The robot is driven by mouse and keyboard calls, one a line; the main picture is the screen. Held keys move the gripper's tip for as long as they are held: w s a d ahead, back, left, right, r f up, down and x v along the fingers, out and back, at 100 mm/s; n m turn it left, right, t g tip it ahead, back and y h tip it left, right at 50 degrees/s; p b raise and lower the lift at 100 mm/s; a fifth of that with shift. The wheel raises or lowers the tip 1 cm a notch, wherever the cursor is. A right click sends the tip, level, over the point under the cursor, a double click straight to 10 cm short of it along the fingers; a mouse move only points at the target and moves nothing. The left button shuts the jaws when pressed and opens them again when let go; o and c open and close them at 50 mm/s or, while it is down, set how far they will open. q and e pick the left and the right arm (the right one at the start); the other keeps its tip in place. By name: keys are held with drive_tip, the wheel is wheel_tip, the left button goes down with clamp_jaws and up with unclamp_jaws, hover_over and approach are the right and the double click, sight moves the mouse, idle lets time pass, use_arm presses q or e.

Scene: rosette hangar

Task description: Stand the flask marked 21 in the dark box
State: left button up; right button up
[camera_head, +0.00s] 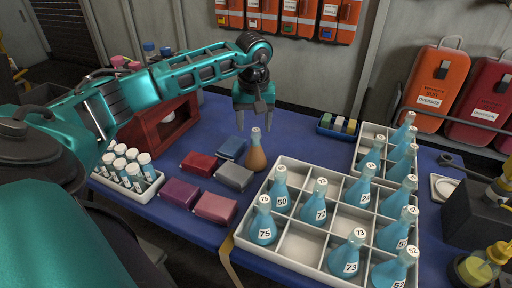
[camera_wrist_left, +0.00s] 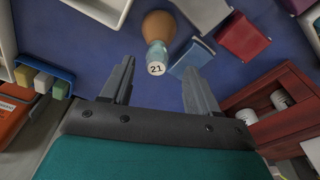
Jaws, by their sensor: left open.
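The flask marked 21 (camera_head: 257,158) has an orange-brown body and a pale neck. It stands upright on the blue table, left of the white compartment tray. Its cap reads 21 in the left wrist view (camera_wrist_left: 157,66). My left gripper (camera_head: 254,122) points down, open and empty, just above the flask. In the left wrist view the cap appears between the fingertips (camera_wrist_left: 158,72); I cannot tell if they touch it. A dark red box (camera_head: 188,124) with an open side stands behind my left arm, partly hidden; pale round items show in it in the left wrist view (camera_wrist_left: 247,116).
A white compartment tray (camera_head: 240,241) holds several blue numbered flasks. Red, blue, grey, purple and pink blocks (camera_head: 235,176) lie left of the flask. A white tube rack (camera_head: 146,193) is at the left edge. A small blue tray (camera_head: 337,134) sits behind.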

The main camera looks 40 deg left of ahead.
sight(256, 129)
use_arm(q)
drive_tip(key=f, duration=0.5)
drive_tip(key=shift+w+a+f+b, duration=0.1)
drive_tip(key=shift+w+f+b, duration=0.1)
drive_tip(key=shift+w+b, duration=0.15)
clamp_jaws()
drive_tip(key=shift+w+r, duration=0.1)
idle(0.3)
